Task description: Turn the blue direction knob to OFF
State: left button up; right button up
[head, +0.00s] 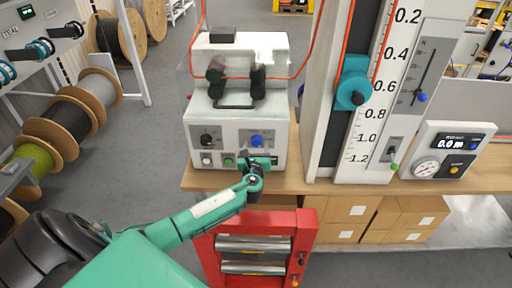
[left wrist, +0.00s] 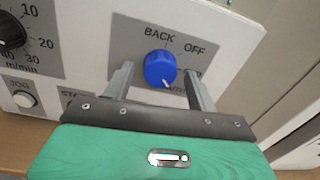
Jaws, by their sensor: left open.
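The blue direction knob (head: 256,141) is on the front panel of the pale machine on the bench. In the left wrist view the knob (left wrist: 160,66) sits on a grey plate, with BACK printed at its upper left and OFF at its upper right. A small pale mark on the knob is at its lower edge, toward the lower right, away from OFF. Other lettering there is partly hidden by the fingers. My left gripper (head: 258,163) is open just in front of the panel. In the left wrist view its fingers (left wrist: 158,80) stand either side of the knob, with visible gaps.
A black speed dial (head: 207,139) is left of the knob, with a white JOG button (head: 207,159) and a green button (head: 229,161) below. The tall measuring scale (head: 372,150) stands to the right. A red frame with rollers (head: 305,225) is below the bench (head: 310,187).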

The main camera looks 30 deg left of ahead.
pick_arm(q)
jog(key=c, duration=1)
jog(key=shift+f, duration=0.1)
